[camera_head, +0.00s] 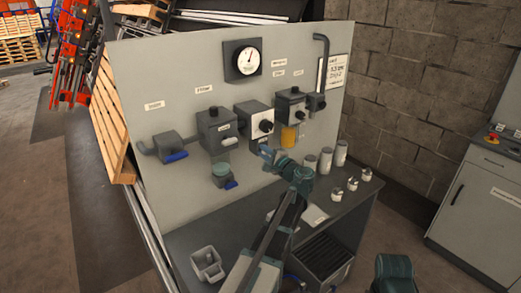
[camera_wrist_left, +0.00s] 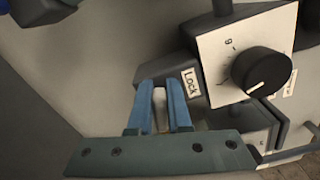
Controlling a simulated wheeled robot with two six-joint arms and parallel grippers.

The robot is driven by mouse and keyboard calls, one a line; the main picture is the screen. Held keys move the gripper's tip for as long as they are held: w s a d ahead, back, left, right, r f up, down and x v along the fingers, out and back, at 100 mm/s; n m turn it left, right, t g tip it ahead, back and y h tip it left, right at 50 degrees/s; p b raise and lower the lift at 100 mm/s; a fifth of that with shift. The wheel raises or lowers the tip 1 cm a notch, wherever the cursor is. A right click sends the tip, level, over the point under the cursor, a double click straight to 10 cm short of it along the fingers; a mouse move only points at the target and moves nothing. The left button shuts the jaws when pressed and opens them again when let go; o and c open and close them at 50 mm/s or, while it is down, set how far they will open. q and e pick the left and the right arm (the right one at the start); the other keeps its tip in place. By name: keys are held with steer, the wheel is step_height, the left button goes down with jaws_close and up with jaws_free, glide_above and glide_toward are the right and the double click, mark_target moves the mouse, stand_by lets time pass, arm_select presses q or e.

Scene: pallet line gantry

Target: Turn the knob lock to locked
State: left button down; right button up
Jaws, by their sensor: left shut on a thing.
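The knob unit is the middle grey box on the panel, with a white dial plate (camera_head: 255,121) and a round black knob (camera_head: 266,126). In the left wrist view the black knob (camera_wrist_left: 261,73) has a white pointer line, and a "Lock" label (camera_wrist_left: 190,82) sits to its left. My left gripper (camera_head: 268,152) is just below this box. In the left wrist view, its blue fingers (camera_wrist_left: 160,106) are shut on a small pale piece (camera_wrist_left: 160,110), the lock below the label. The lock's angle is mostly hidden by the fingers. My right gripper's fingers are not visible.
A round gauge (camera_head: 246,59) is above the knob unit. Grey boxes, one with a green cup (camera_head: 221,168) and one with an amber cup (camera_head: 289,136), flank it. Several pale canisters (camera_head: 325,160) stand on the bench right of my gripper. A grey bin (camera_head: 207,264) sits at front left.

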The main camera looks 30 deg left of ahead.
arm_select(q)
steer(key=shift+s+f+n, duration=0.1)
steer(key=shift+f+n, duration=0.1)
steer(key=shift+n, duration=1.4)
steer(key=c, duration=0.9)
jaws_free()
steer(key=shift+o, duration=0.2)
steer(key=v, duration=1.4)
steer(key=shift+a, duration=0.1)
steer(key=s+d+f+n+g+h, duration=0.1)
steer(key=s+d+f+g+h, duration=0.1)
steer(key=s+d+f+h, duration=0.6)
steer(key=s+d+f+g+h, duration=0.3)
steer(key=s+d+f, duration=0.3)
steer(key=d+f, duration=0.4)
steer(key=s+d+f+g+h, duration=0.2)
steer(key=s+d+f+h, duration=0.2)
steer(key=s+d, duration=0.3)
steer(key=shift+s+d, duration=0.3)
steer(key=shift+d, duration=0.4)
